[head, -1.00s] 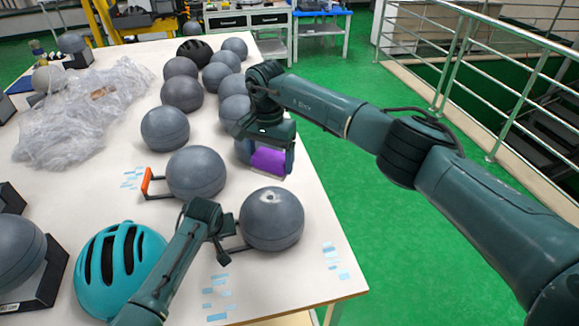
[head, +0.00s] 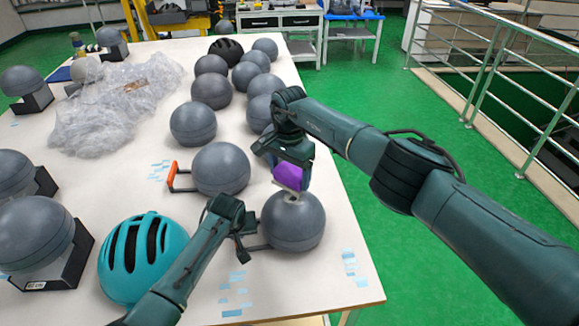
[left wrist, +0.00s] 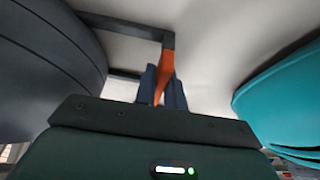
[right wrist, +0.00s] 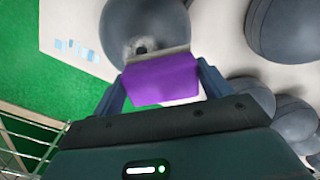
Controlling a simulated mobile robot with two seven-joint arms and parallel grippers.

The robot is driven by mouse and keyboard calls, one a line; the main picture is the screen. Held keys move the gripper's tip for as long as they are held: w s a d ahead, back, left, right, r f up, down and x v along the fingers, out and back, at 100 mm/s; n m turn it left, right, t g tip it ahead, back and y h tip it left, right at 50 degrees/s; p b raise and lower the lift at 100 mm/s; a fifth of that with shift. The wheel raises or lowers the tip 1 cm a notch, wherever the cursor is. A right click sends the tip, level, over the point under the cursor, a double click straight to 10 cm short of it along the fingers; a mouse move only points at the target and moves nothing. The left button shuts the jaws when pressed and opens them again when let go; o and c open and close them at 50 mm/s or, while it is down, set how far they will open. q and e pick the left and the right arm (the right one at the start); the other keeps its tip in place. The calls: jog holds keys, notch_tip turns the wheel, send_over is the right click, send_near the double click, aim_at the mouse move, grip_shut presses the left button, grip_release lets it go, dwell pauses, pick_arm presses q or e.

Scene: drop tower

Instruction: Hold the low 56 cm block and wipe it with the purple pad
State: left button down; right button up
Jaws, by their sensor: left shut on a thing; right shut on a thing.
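The low block (head: 293,222) is a dark grey dome near the table's front right edge, with a pale patch on top. My left gripper (head: 243,248) is beside it, shut on its handle; the left wrist view shows the orange grip (left wrist: 166,75) between the fingers. My right gripper (head: 288,172) is shut on the purple pad (head: 287,177) at the top of the block. In the right wrist view the pad (right wrist: 160,82) lies by the pale patch and dark hole of the block (right wrist: 145,20). I cannot tell whether it touches.
A teal helmet (head: 145,258) stands left of my left arm. Another grey block (head: 221,168) with an orange handle (head: 172,174) stands behind the held one, with several more beyond. Crumpled clear plastic (head: 115,105) lies at back left. Blue tape pieces (head: 236,290) mark the front.

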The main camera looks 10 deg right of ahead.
dwell(0.6)
jog(key=shift+s+d+f, duration=0.1)
jog(key=shift+s+f, duration=0.1)
jog(key=shift+s, duration=0.9)
jog(key=shift+s+d+f, duration=0.1)
jog(key=shift+s+f, duration=0.15)
jog(key=shift+s, duration=0.8)
jog(key=shift+s+f, duration=0.2)
jog(key=shift+s, duration=0.9)
jog(key=shift+f, duration=0.1)
jog(key=shift+w+a+f, duration=0.1)
jog(key=shift+w+f, duration=0.05)
jog(key=shift+w, duration=0.95)
jog(key=shift+w+a+f, duration=0.1)
jog(key=shift+w+f, duration=0.05)
jog(key=shift+w, duration=2)
jog(key=shift+r, duration=0.15)
jog(key=shift+r, duration=3.45)
